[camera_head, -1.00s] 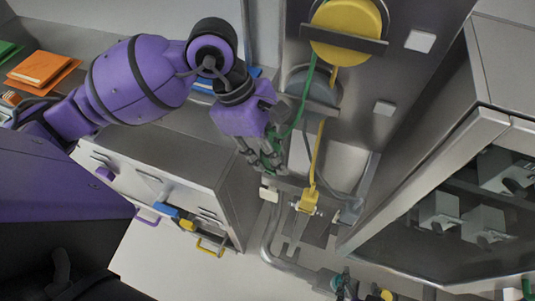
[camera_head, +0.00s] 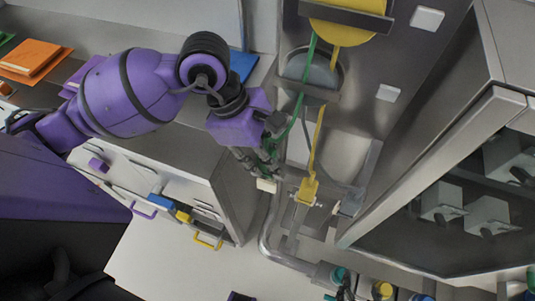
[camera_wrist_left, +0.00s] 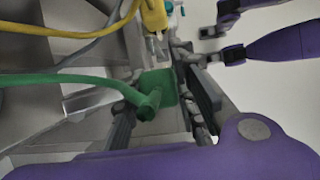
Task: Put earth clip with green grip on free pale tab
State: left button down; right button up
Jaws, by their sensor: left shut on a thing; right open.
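My left gripper (camera_head: 256,163) is shut on the green grip of the earth clip (camera_wrist_left: 156,94), and a green cable runs from it. In the head view the fingers and dark shadow hide most of the clip. A pale tab (camera_head: 266,185) shows just below the fingertips; I cannot tell whether the clip touches it. To its right a yellow-gripped clip (camera_head: 307,190) and a grey clip (camera_head: 350,201) sit along the same bar. My right gripper (camera_wrist_left: 213,45) appears apart at the upper right of the left wrist view, open and empty.
A yellow reel (camera_head: 350,20) and a grey reel (camera_head: 312,68) hang on the metal panel above, with cables hanging down. A metal cabinet (camera_head: 440,170) stands at right, a drawer unit (camera_head: 180,180) at left. A pipe (camera_head: 285,255) runs below the tabs.

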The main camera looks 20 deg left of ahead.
jog(key=shift+s+f, duration=0.15)
jog(key=shift+s, duration=0.05)
pick_arm(q)
jog(key=shift+f+b, duration=0.55)
jog(key=shift+f, duration=0.25)
jog(key=shift+s+f+b, duration=0.1)
jog(key=shift+f+b, duration=0.4)
jog(key=shift+f, duration=0.2)
pick_arm(e)
jog(key=s+f, duration=0.2)
jog(key=f, duration=0.1)
jog(key=shift+s+g, duration=0.25)
jog(key=shift+g, duration=0.15)
jog(key=shift+a+f, duration=0.1)
jog(key=shift+f, duration=0.05)
pick_arm(q)
jog(key=shift+f+b, duration=0.75)
jog(key=shift+f, duration=0.35)
pick_arm(e)
jog(key=shift+s+f, duration=0.75)
jog(key=shift+f, duration=0.2)
jog(key=shift+d, duration=0.2)
pick_arm(q)
jog(key=shift+f+b, duration=0.4)
jog(key=shift+f, duration=0.1)
pick_arm(e)
jog(key=shift+s+a+f+g, duration=0.2)
jog(key=shift+s+f+g, duration=0.15)
jog(key=shift+f, duration=0.25)
